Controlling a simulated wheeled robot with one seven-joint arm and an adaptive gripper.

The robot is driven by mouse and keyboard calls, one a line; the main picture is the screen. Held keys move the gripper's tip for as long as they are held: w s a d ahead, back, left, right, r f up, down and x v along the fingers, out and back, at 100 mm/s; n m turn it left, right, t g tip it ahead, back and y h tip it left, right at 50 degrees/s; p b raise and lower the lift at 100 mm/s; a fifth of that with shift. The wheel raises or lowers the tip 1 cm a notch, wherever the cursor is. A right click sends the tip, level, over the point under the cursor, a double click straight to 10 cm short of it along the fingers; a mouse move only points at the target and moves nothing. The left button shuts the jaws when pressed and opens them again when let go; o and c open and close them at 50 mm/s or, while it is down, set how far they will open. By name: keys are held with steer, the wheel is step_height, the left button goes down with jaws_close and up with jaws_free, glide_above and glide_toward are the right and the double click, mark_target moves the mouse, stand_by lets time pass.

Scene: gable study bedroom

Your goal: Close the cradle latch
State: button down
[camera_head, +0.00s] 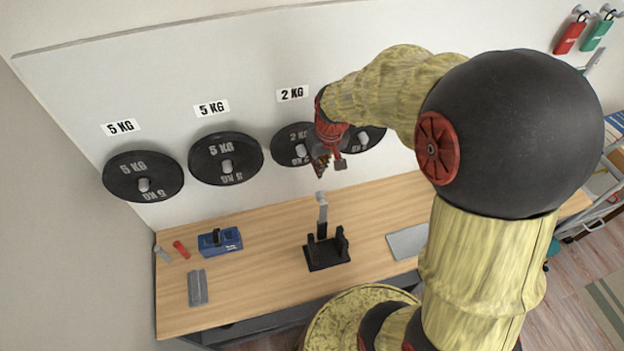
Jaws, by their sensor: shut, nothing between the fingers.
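A black cradle (327,253) stands on the wooden bench near its middle, with two short uprights. A light grey latch arm (322,210) stands up steeply from it, raised rather than lying across the cradle. My gripper (330,168), red and dark, is above and slightly behind the latch, in front of the weight plates on the wall. It is shut and holds nothing. It appears apart from the latch. The fine detail of the latch is too small to tell.
The wooden bench (270,218) carries a blue tool box (221,243), a red cylinder (181,249), a grey block (198,288) and a grey plate (407,242). Weight plates (226,158) hang behind. My arm hides the bench's right part. Bare bench lies left of the cradle.

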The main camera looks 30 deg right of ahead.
mark_target(321, 207)
steer(key=b+x, duration=0.1)
steer(key=x, duration=0.9)
steer(key=shift+b, duration=0.35)
steer(key=shift+s+d+b, duration=0.1)
steer(key=shift+s+b, duration=0.1)
steer(key=shift+b, duration=0.15)
